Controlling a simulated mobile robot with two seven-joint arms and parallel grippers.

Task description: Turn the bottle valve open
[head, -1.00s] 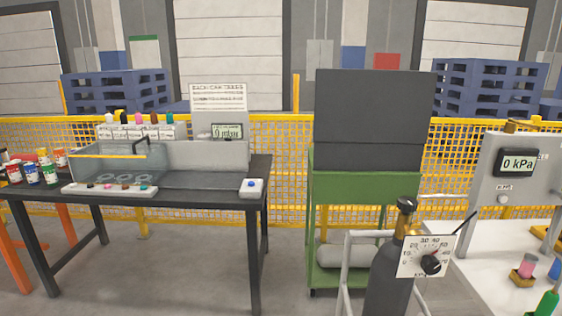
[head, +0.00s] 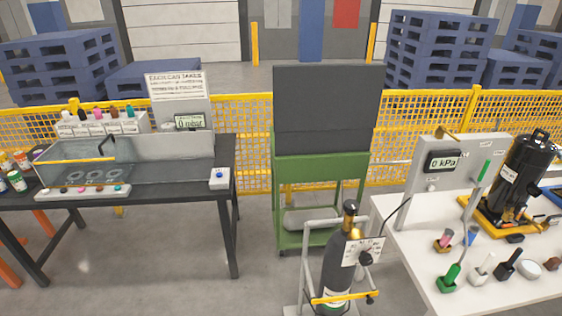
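The gas bottle (head: 337,266) is a dark grey cylinder standing upright in a light metal trolley frame (head: 307,244) at the lower middle of the head view. On its top sit a brass neck and a black valve knob (head: 350,207). A white dial plate (head: 362,251) with a black knob (head: 366,259) is at its right side. A yellow bar (head: 345,297) crosses the bottle low down. How far the valve is turned cannot be told. Neither of my grippers is in view.
A white table (head: 420,262) at right holds a 0 kPa gauge panel (head: 444,162), a black compressor (head: 524,172) and small coloured items. A green cart (head: 320,171) stands behind the bottle. A black bench (head: 150,183) is at left. Grey floor is clear between bench and bottle.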

